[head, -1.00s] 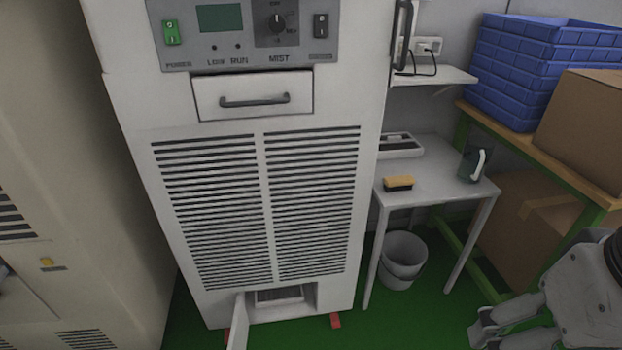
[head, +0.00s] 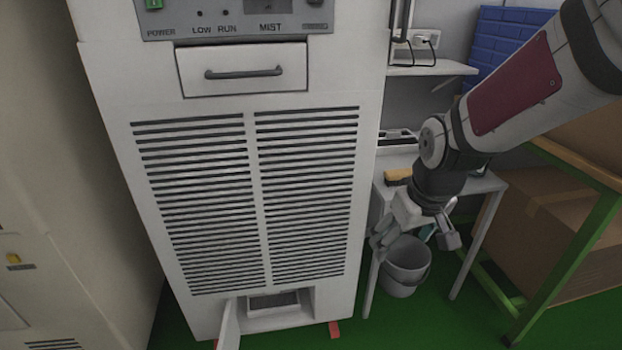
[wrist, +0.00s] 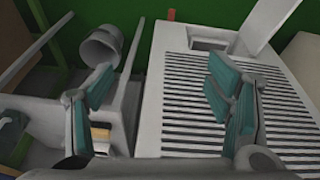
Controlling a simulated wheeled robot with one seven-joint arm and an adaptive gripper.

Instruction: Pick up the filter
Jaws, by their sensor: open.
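The white cabinet (head: 120,90) has a small open compartment (head: 285,318) at its bottom, with its little door (head: 230,325) swung out to the left. A dark, slatted panel (head: 273,300), possibly the filter, shows inside; I cannot tell for certain. The opening also shows in the wrist view (wrist: 208,42), at the top. My gripper (head: 415,238) is open and empty, right of the cabinet and in front of the side table. In the wrist view its teal-padded fingers (wrist: 160,88) are wide apart, with nothing between them.
A side table (head: 480,183) holds a brush (head: 397,176), and a grey bucket (head: 404,265) stands under it. A green-framed bench (head: 570,285) with a cardboard box (head: 560,215) below is at the right. Green floor (head: 430,325) is clear in front.

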